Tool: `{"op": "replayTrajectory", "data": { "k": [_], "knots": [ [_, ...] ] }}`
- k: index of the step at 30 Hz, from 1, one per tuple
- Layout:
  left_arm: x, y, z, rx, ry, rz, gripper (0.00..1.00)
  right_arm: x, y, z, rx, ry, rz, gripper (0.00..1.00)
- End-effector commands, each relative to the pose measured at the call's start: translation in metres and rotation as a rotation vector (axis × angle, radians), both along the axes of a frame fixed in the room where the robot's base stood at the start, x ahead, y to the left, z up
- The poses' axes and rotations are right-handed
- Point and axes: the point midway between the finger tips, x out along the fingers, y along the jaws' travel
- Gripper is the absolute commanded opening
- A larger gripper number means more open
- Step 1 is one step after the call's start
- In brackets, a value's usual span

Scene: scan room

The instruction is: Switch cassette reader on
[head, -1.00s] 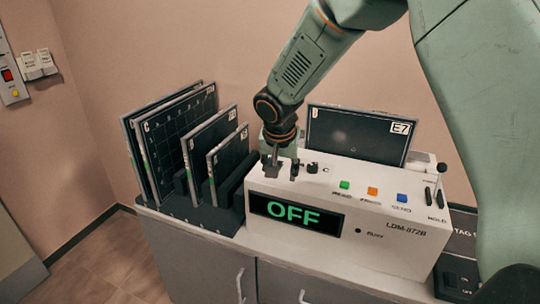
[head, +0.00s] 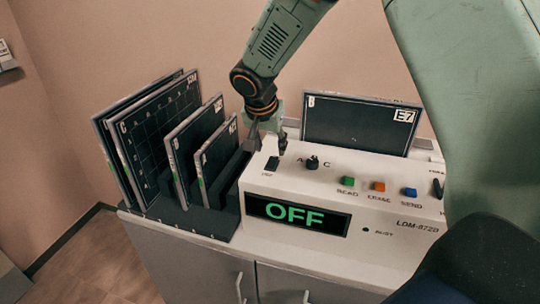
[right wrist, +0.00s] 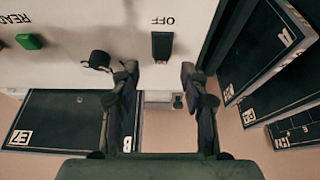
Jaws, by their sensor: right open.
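The cassette reader (head: 390,239) is a white box on a cabinet, and its display (head: 296,215) reads OFF in green. A black switch (head: 272,163) is at the left end of its top; in the right wrist view the switch (right wrist: 162,45) has the label OFF beside it. My right gripper (head: 269,142) is open and empty, just behind the switch in the head view. In the right wrist view its fingertips (right wrist: 158,72) lie either side of the switch's line, apart from it as far as I can tell. My left gripper is out of view.
A black knob (head: 313,162) sits close right of the switch, then green (head: 348,182), orange (head: 379,187) and blue (head: 410,193) buttons. A plate marked E7 (head: 360,126) stands at the back. A black rack (head: 205,223) with several plates stands close on the left.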

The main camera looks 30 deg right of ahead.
Motion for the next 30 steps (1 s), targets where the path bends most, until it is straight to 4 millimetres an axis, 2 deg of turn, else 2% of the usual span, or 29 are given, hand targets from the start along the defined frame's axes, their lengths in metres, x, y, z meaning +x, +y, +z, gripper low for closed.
{"op": "replayTrajectory", "data": {
  "k": [3,9,13,22,30],
  "knots": [
    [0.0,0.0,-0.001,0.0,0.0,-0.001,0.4,0.003,-0.006,-0.021,0.002,0.004,-0.001,0.45],
    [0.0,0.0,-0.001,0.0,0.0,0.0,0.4,0.01,-0.014,-0.045,0.001,0.001,0.0,0.45],
    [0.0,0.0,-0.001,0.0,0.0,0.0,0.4,0.013,-0.017,-0.054,0.001,0.0,-0.001,0.45],
    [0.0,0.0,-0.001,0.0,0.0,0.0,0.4,0.017,-0.018,-0.056,0.0,0.0,0.0,0.45],
    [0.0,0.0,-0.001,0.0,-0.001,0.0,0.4,0.018,-0.018,-0.056,0.0,0.0,0.0,0.24]
  ]
}}
